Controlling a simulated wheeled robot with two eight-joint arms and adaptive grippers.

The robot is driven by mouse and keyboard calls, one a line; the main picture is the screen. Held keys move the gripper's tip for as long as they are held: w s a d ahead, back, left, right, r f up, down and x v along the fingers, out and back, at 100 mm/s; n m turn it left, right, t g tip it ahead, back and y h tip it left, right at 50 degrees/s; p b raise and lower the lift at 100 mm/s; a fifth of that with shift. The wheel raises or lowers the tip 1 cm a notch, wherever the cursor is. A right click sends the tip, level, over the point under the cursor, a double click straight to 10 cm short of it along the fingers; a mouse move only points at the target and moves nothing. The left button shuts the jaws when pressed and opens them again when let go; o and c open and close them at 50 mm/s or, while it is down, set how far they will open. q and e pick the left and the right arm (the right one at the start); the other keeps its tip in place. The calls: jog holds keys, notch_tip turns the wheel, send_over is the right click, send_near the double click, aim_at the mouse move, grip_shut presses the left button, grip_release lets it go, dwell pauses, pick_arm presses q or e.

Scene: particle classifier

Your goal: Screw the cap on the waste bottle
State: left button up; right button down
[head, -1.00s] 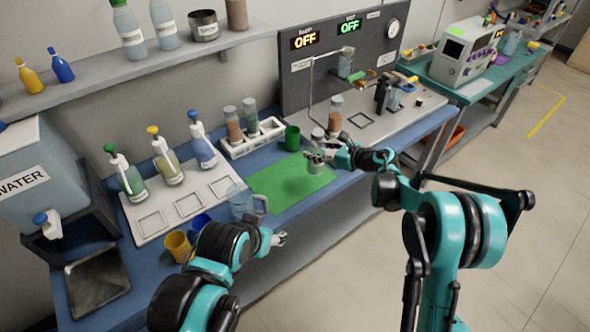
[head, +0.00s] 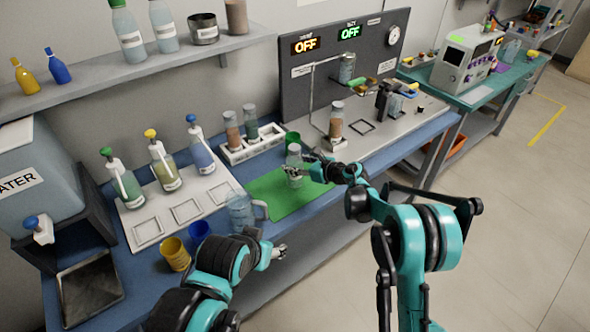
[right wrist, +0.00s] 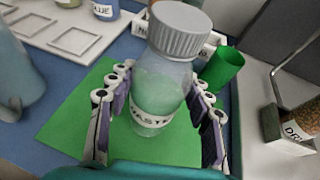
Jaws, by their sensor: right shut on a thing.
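The waste bottle (right wrist: 160,95) is clear with pale green contents and a "WASTE" label. A ridged grey cap (right wrist: 180,28) sits on its mouth; whether it is tight cannot be told. My right gripper (right wrist: 155,108) is shut on the bottle body, one finger on each side, below the cap. In the head view the waste bottle (head: 294,160) stands upright in my right gripper (head: 294,171) over the green mat (head: 270,203). Whether its base touches the mat is unclear. My left gripper (head: 279,251) is low at the table's front edge, away from the bottle; its fingers are too small to judge.
A green cup (right wrist: 222,68) stands just behind the bottle. A white rack (head: 250,145) with jars is behind. The mat's front part is clear.

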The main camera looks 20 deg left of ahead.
notch_tip(320, 180, down, 2)
jog(key=shift+f, duration=0.1)
pick_arm(q)
jog(key=shift+f, duration=0.4)
pick_arm(e)
jog(key=shift+f+b, duration=0.1)
jog(key=shift+b, duration=0.25)
jog(key=c, duration=0.7)
grip_release()
pick_arm(q)
jog(key=shift+f, duration=0.15)
